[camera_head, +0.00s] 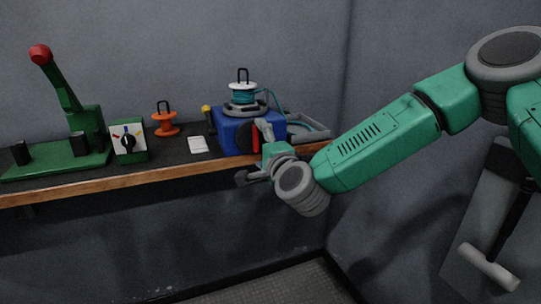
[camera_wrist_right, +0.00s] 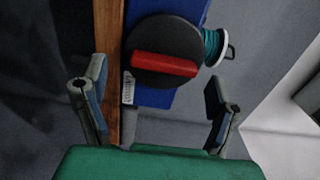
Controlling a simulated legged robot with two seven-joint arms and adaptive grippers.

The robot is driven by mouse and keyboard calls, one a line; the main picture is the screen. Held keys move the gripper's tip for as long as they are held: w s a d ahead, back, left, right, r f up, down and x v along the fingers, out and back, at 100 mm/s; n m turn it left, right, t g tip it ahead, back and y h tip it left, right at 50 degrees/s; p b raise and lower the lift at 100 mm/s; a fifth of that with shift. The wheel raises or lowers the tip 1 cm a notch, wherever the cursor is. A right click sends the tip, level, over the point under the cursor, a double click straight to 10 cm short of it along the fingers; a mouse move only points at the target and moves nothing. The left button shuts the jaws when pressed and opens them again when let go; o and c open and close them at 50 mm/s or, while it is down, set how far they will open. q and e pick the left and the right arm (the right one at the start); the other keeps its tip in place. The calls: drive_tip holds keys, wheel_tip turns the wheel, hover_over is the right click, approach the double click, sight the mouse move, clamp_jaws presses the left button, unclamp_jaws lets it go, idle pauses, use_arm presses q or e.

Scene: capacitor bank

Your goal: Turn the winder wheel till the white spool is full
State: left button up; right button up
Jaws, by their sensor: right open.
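The winder is a blue box (camera_head: 231,131) on the bench. A white spool (camera_head: 243,88) with teal line on it stands on top of the box. The winder wheel (camera_wrist_right: 165,48) is a black disc with a red handle bar (camera_wrist_right: 164,65) across it, seen on the box's front in the right wrist view. In the head view the wheel is partly hidden by my right gripper (camera_head: 254,152). My right gripper also shows in the wrist view (camera_wrist_right: 155,112), open and empty, its fingers on either side and short of the wheel. My left gripper is not in view.
A green lever press (camera_head: 75,130) with a red knob stands at the left of the bench. A dial box (camera_head: 128,140), an orange spool (camera_head: 165,122) and a white card (camera_head: 198,145) lie between. A grey tray (camera_head: 309,128) is at the right. The bench's wooden edge (camera_head: 100,179) runs along the front.

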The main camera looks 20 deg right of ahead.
drive_tip(key=s, duration=0.9)
drive_tip(key=shift+d, duration=0.25)
drive_tip(key=shift+f, duration=0.1)
idle(0.6)
